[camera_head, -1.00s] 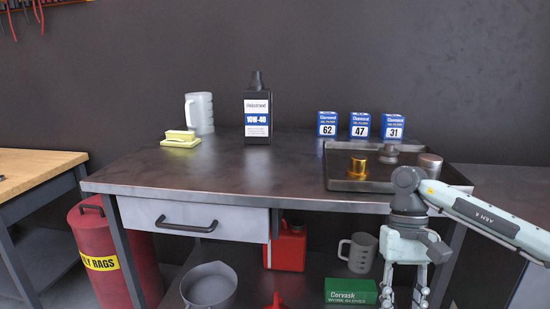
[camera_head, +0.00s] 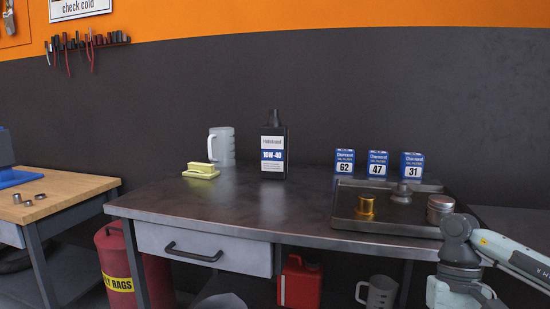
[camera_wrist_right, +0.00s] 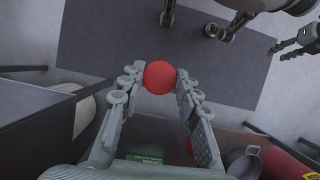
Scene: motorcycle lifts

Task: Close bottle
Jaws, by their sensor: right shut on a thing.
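The black oil bottle (camera_head: 273,150), labelled 10W-40, stands upright at the back middle of the steel bench (camera_head: 270,209). Its top is a narrow black neck; I cannot tell whether it is open. In the right wrist view my right gripper (camera_wrist_right: 159,80) is shut on a round red cap-like object (camera_wrist_right: 160,77), held between its fingertips. In the head view only my right wrist shows, at the bottom right in front of the bench; its fingers are below the frame. What looks like my left gripper (camera_wrist_right: 284,51) is small at the wrist view's top right, its opening unclear.
A tray (camera_head: 385,226) on the bench's right holds a gold part (camera_head: 366,207) and metal cans. Three blue filter boxes (camera_head: 378,163) stand behind it. A clear jug (camera_head: 221,147) and a yellow sponge (camera_head: 201,170) are left of the bottle. The bench's front middle is clear.

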